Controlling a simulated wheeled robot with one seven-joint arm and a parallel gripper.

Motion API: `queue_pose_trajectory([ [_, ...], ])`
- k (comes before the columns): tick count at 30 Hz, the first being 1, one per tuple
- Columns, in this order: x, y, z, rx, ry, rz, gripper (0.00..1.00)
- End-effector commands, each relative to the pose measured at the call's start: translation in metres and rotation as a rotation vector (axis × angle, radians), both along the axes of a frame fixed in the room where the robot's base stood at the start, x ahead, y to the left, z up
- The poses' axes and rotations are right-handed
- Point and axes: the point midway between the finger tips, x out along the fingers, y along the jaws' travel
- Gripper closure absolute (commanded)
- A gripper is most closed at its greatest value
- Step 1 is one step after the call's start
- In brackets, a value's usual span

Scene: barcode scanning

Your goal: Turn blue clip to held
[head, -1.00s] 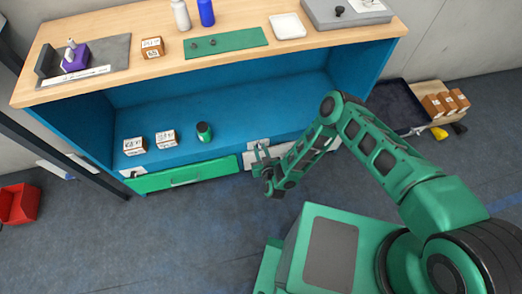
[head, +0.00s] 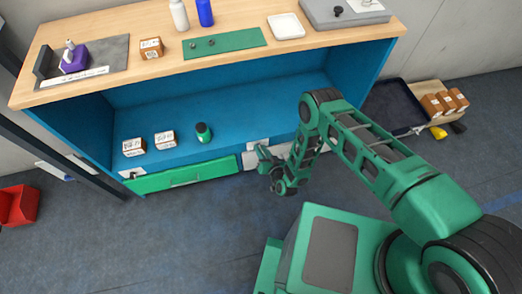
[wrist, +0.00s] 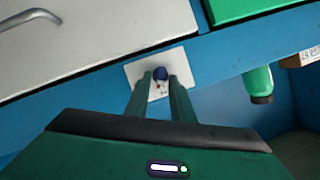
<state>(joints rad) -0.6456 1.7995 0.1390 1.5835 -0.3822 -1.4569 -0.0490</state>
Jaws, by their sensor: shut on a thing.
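The blue clip (wrist: 160,73) is a small dark blue knob on a white plate (wrist: 137,75) on the blue cabinet front. Small markings show on the plate just below it. In the wrist view my gripper (wrist: 160,82) has its two green fingers on either side of the clip, shut on it. In the head view my gripper (head: 262,155) is at the cabinet's front edge, right of the green drawer. The clip is hidden there, and its exact turn angle is hard to tell.
A green drawer front (head: 185,176) is left of my gripper. A green bottle (head: 203,132) and two small boxes (head: 165,139) stand on the lower shelf. A pale drawer front with a handle (wrist: 29,17) shows in the wrist view. The floor in front is clear.

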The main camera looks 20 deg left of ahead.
Motion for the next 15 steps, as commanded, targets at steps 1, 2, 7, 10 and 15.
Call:
queue_pose_trajectory([
  [1, 0.0002, -0.0021, -0.0015, 0.032, 0.017, 0.004, 1.0],
  [2, 0.0003, -0.0024, -0.0019, 0.055, 0.032, 0.005, 1.0],
  [7, 0.0013, -0.0049, -0.0043, 0.194, 0.113, 0.004, 1.0],
  [10, 0.0022, -0.0062, -0.0052, 0.278, 0.161, 0.003, 1.0],
  [15, 0.0028, -0.0082, -0.0083, 0.417, 0.244, 0.003, 1.0],
])
